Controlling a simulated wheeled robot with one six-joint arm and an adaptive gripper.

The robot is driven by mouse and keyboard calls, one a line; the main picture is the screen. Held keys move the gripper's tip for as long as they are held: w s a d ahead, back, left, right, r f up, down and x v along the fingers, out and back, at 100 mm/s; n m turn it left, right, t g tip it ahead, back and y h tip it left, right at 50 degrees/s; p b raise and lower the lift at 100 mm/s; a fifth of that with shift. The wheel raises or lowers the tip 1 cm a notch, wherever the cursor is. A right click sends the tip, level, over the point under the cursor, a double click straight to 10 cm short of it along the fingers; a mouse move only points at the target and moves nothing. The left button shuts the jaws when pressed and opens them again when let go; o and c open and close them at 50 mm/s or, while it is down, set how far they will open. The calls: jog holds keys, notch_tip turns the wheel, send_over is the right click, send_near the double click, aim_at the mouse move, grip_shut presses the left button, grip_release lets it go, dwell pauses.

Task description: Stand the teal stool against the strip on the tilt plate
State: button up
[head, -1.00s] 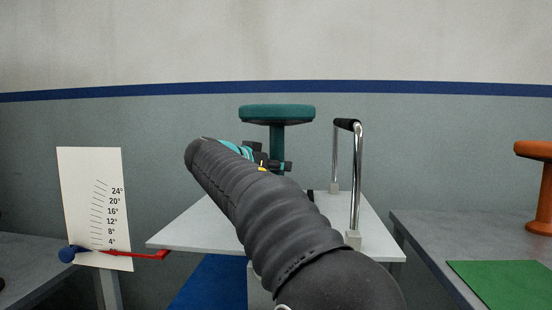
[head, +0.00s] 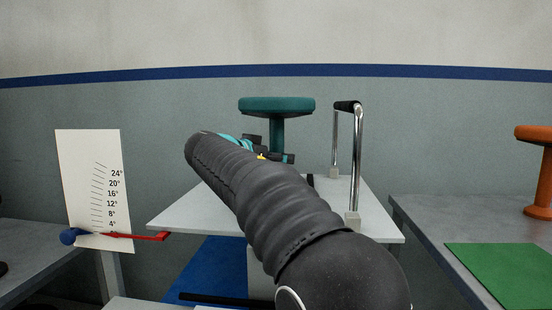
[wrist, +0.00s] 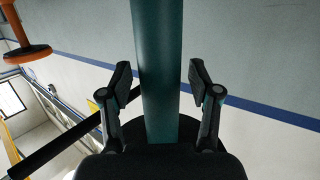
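The teal stool (head: 277,106) is upright above the back of the white tilt plate (head: 195,216). Its seat and upper column show in the head view; its foot is hidden behind my arm, so I cannot tell whether it touches the plate. My gripper (wrist: 160,82) is at the stool's column (wrist: 160,40), one finger on each side, and the stool moves with it; narrow gaps seem to show beside the pads in the wrist view. A short dark strip (head: 310,181) shows on the plate right of my arm, mostly hidden.
A chrome handle (head: 357,165) with a black grip rises from the plate's right side. A scale card (head: 88,185) with a red pointer (head: 140,236) and blue knob (head: 70,236) stands left. At right, a grey table holds an orange stool (head: 545,170) and green mat (head: 500,272).

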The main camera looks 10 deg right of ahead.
jog(key=shift+r, duration=0.15)
jog(key=v, duration=1.2)
